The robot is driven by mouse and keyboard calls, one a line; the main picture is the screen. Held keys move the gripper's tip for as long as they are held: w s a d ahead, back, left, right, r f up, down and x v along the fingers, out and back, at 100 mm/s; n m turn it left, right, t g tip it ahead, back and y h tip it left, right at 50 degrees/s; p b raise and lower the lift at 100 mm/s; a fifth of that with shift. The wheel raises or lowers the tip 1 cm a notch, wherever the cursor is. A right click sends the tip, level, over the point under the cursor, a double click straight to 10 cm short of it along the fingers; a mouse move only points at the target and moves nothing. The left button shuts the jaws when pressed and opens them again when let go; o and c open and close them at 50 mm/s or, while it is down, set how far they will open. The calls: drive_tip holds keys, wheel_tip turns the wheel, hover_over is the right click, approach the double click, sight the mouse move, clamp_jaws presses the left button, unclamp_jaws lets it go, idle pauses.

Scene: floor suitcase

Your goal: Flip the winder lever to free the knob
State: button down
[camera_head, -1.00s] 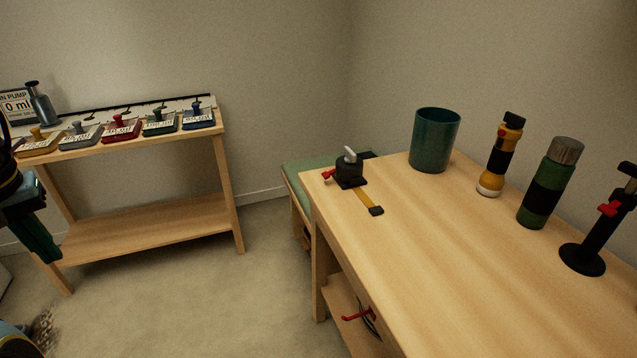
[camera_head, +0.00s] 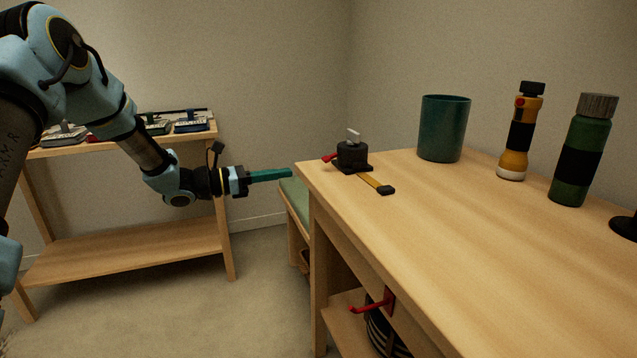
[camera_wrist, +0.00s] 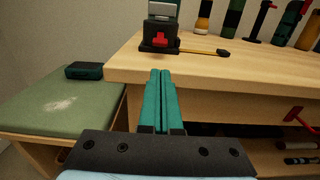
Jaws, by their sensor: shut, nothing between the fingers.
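The winder (camera_head: 352,157) is a small black block near the left corner of the wooden table, with a grey knob (camera_head: 353,136) on top. A red lever (camera_head: 330,157) sticks out on its left side. A yellow strap with a black end (camera_head: 375,183) runs from it across the table. My gripper (camera_head: 291,173) has green fingers, shut and empty, left of the table corner and apart from the winder. In the wrist view, the closed fingers (camera_wrist: 160,75) point toward the winder (camera_wrist: 159,36), whose red lever (camera_wrist: 160,40) faces the camera.
A dark green cup (camera_head: 443,129), a yellow flashlight (camera_head: 520,133) and a green bottle (camera_head: 582,150) stand farther back on the table (camera_head: 450,240). A green padded bench (camera_wrist: 55,108) lies left of the table. A shelf with several small devices (camera_head: 190,124) stands behind my arm.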

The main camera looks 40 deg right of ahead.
sight(330, 158)
drive_tip(key=shift+d, duration=0.15)
drive_tip(key=x, duration=0.9)
drive_tip(key=shift+s+d, duration=0.25)
drive_tip(key=shift+d, duration=0.05)
drive_tip(key=shift+r, duration=0.2)
drive_tip(key=shift+r+p, duration=0.1)
drive_tip(key=shift+p, duration=0.35)
drive_tip(key=shift+a+y, duration=0.1)
drive_tip(key=shift+y, duration=0.3)
